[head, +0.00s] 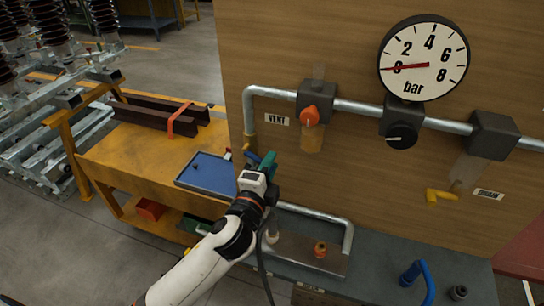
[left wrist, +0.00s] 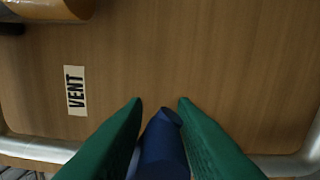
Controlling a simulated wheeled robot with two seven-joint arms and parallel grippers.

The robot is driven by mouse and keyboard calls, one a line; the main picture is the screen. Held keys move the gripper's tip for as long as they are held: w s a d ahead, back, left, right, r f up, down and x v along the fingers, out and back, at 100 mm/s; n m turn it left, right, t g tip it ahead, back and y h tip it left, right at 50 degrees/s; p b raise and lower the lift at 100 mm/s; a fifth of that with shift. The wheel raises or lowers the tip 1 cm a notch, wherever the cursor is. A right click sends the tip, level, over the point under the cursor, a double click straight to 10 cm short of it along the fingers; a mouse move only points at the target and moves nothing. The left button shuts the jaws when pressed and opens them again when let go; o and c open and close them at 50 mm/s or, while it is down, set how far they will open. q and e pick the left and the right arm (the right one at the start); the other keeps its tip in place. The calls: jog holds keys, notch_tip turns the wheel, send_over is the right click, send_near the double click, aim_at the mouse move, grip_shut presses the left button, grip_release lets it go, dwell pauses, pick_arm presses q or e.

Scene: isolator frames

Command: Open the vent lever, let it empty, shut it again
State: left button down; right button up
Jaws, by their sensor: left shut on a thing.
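The vent valve is a grey block on the pipe with an orange knob-like part (head: 309,116), and an amber plate (head: 312,138) hangs below it. The VENT label (head: 276,120) is to its left and also shows in the left wrist view (left wrist: 76,90). The gauge (head: 423,58) has its red needle at about 0 bar. My left gripper (head: 264,163) is below and left of the valve, apart from it. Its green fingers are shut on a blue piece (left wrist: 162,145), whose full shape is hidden.
The DRAIN valve (head: 492,136) has a yellow handle (head: 438,195) below it. A black knob (head: 401,135) sits under the gauge. A blue tray (head: 207,174) lies on the yellow bench. A blue hook-shaped part (head: 420,277) stands on the grey ledge. Pipe (head: 350,238) runs below.

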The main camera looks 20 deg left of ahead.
pick_arm(q)
jog(key=a+f+m+p, duration=0.3)
jog(key=a+m+p, duration=0.1)
jog(key=m, duration=0.6)
jog(key=shift+a+f+m, duration=0.3)
jog(key=shift+a+m, duration=0.1)
jog(key=shift+a, duration=0.1)
jog(key=shift+w, duration=0.1)
jog(key=shift+r, duration=0.1)
jog(key=c, duration=1.5)
grip_release()
jog(key=shift+c, duration=0.2)
jog(key=shift+o, duration=0.9)
jog(key=shift+a, duration=0.3)
jog(key=shift+d, duration=0.25)
